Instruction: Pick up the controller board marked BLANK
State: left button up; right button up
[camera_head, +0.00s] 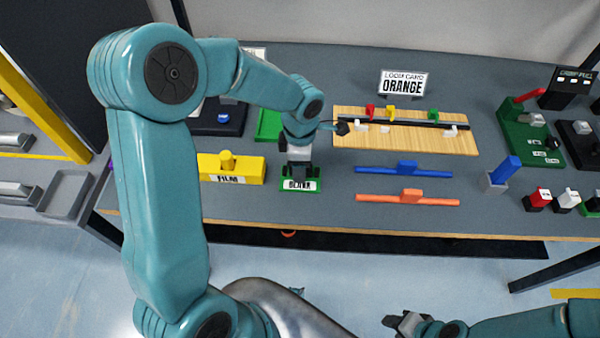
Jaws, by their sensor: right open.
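The controller board marked BLANK (314,185) is a green piece with a white label, on the grey table near its front edge. My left gripper (299,172) points down right over the board, and the wrist above it hides the board's back part. Whether its fingers touch or close on the board cannot be told. My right gripper (404,323) is open and empty, low at the bottom of the view in front of the table, away from the board.
A yellow block marked FILM (250,172) stands just left of the board. Blue (385,171) and orange (385,197) bars lie to the right. Behind them is a wooden board (345,140) with coloured pieces and an ORANGE sign (402,82). Green and black fixtures (520,127) stand at right.

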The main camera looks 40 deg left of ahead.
pick_arm(q)
jog(key=shift+w, duration=0.1)
grip_shut()
